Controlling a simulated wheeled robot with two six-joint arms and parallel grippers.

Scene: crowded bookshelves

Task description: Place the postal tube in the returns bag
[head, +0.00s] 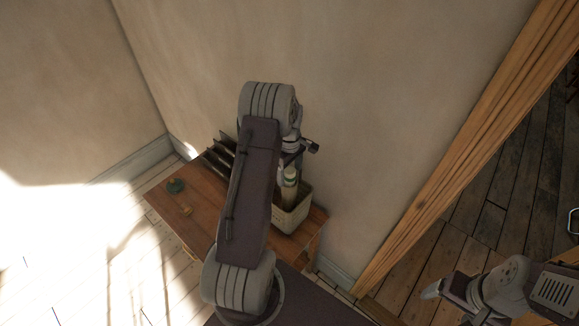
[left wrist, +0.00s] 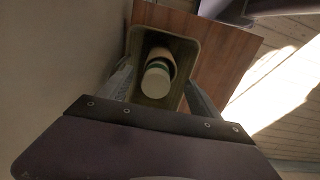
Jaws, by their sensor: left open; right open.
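In the head view the tube (head: 290,178) rises from the pale, box-like bag (head: 298,217) at the right end of a wooden table. My left gripper (left wrist: 157,72) is open above the bag, its fingers on either side of the tube's capped end and apart from it. In the head view my left arm hides part of the bag and most of this gripper. My right gripper (head: 437,290) is empty, far off at the lower right.
The wooden table (head: 180,200) stands against the wall. Dark upright items (head: 222,150) stand at the back, partly behind my arm. A wooden door frame (head: 450,165) is at the right.

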